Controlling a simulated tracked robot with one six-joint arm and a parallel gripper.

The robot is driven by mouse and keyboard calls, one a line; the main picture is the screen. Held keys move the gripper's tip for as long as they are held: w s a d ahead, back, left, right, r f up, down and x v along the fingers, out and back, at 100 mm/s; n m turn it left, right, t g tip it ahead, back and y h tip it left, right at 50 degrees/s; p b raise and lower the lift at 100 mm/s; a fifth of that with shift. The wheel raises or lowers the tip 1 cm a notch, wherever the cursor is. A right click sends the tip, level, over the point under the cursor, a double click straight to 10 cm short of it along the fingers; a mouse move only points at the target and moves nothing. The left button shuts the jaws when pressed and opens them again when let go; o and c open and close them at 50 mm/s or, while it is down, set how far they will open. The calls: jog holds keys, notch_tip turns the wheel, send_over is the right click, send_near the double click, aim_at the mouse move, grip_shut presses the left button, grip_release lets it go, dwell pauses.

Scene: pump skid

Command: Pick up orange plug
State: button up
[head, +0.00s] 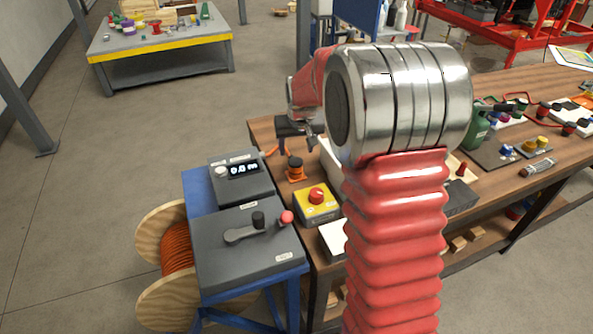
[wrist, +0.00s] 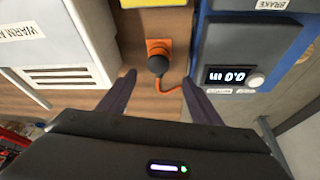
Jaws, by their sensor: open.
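The orange plug (head: 295,170) has a dark knob-like end and stands on the wooden bench near its left end. In the wrist view the plug (wrist: 158,47) is ahead of my gripper, with its dark round end toward me and an orange cable running off to the right. My gripper (wrist: 160,85) is open and empty, its two dark fingers spread with the plug beyond and between their tips, apart from it. In the head view my gripper (head: 300,133) hangs above and behind the plug, partly hidden by my arm.
A grey box with a display (head: 240,178) and a blue stand are left of the plug. A yellow box with a red button (head: 317,204) is in front. In the wrist view a white vented box (wrist: 55,45) lies left, close to the left finger.

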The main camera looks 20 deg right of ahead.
aim_at(296, 161)
jog(key=shift+x, duration=2.6)
jog(key=shift+f, duration=0.15)
jog(key=shift+x, duration=2.5)
jog(key=shift+d, duration=0.15)
jog(key=shift+s, duration=0.1)
jog(key=shift+c, duration=0.2)
jog(key=c, duration=1.2)
